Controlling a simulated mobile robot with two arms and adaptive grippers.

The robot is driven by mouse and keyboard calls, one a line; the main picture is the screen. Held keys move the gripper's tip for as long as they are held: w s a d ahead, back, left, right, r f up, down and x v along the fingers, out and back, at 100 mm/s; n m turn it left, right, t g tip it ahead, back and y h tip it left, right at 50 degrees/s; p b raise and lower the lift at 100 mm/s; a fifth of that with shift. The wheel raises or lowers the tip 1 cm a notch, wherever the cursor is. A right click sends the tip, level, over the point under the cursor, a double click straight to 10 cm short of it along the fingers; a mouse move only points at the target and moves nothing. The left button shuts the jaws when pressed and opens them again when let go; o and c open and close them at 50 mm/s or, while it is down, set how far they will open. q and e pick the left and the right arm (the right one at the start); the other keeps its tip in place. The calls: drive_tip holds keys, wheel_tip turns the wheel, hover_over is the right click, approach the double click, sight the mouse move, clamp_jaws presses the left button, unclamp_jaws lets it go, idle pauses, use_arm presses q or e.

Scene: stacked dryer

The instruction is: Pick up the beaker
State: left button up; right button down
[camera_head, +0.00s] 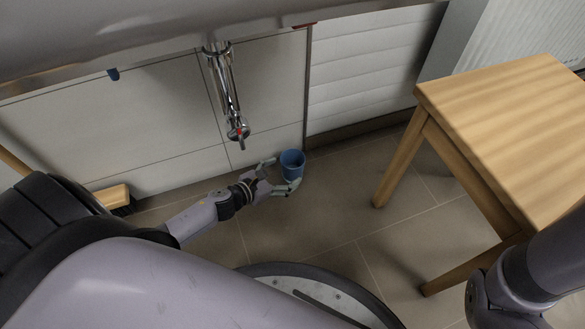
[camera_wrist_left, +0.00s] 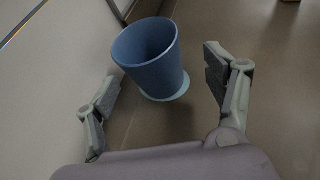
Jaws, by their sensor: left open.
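The beaker (camera_head: 292,162) is a blue cup with a wider foot, standing upright near the tiled wall in the head view. In the left wrist view the beaker (camera_wrist_left: 152,62) stands just ahead of the fingertips, with its open top facing the camera. My left gripper (camera_head: 284,175) is open, its fingers spread to either side of the beaker. In the left wrist view my left gripper (camera_wrist_left: 160,85) shows a gap between each finger and the beaker. My right gripper is not in view; only part of my right arm shows at the lower right.
A wooden stool or table (camera_head: 510,120) stands at the right. A chrome tap fitting (camera_head: 228,95) hangs on the tiled wall above the beaker. A wooden brush (camera_head: 112,197) lies by the wall at left. Tiled floor (camera_head: 335,215) is clear between beaker and wooden legs.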

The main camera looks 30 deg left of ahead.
sight(299, 162)
use_arm(q)
drive_tip(key=x, duration=0.3)
drive_tip(key=shift+f+b, duration=0.1)
drive_tip(key=shift+b, duration=0.25)
drive_tip(key=x, duration=0.1)
drive_tip(key=b+x, duration=0.1)
drive_tip(key=x, duration=0.1)
drive_tip(key=a+b+x, duration=0.1)
drive_tip(key=x, duration=0.1)
drive_tip(key=shift+f, duration=0.15)
drive_tip(key=shift+w+d, duration=0.15)
drive_tip(key=shift+w, duration=0.1)
drive_tip(key=shift+c, duration=0.2)
drive_tip(key=c, duration=1.2)
